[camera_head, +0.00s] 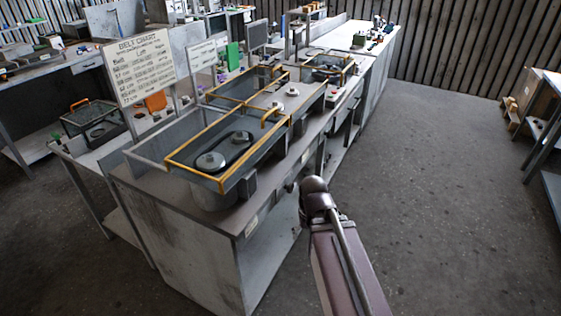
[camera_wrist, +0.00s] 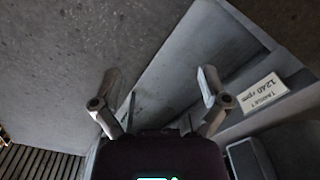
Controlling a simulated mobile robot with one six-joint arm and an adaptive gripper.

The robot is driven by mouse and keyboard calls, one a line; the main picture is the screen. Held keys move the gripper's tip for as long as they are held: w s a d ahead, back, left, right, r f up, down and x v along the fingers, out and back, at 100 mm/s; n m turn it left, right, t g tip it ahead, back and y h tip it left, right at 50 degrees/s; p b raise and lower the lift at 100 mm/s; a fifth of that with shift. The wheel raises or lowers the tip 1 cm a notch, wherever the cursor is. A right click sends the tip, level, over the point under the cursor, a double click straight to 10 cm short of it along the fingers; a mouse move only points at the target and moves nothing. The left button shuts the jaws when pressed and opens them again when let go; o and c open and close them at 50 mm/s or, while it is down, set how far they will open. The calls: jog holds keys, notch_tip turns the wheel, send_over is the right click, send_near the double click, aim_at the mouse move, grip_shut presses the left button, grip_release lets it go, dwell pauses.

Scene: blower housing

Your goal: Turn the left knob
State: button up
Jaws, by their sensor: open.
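The workbench (camera_head: 206,200) carries an open housing with a yellow-edged frame (camera_head: 195,172), with two grey pulleys and a dark belt inside. Pale round knob-like parts (camera_head: 292,91) sit on the bench top beyond it; I cannot tell which one is the left knob. In the wrist view my gripper (camera_wrist: 158,85) is open, its two fingers spread wide with nothing between them. No knob shows clearly in the wrist view. My gripper is not visible in the head view.
A belt chart board (camera_head: 140,66) stands behind the housing. More yellow-framed housings (camera_head: 328,66) line the bench farther back. The concrete floor (camera_head: 440,190) to the right is clear up to a shelf with boxes (camera_head: 535,100).

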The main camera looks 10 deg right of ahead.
jog(key=w+a+f+m+t+y+b, duration=0.1)
jog(key=w+f+m+y+b, duration=0.3)
jog(key=w+f+m+b, duration=0.3)
jog(key=m+t+y+b, duration=1)
jog(key=m+b, duration=0.9)
send_near(292, 189)
jog(key=v, duration=0.3)
jog(key=shift+w+d, duration=0.15)
jog(key=shift+d, duration=0.15)
jog(key=shift+a, duration=0.1)
jog(key=x, duration=1.3)
jog(key=shift+a, duration=0.4)
jog(key=c, duration=1.2)
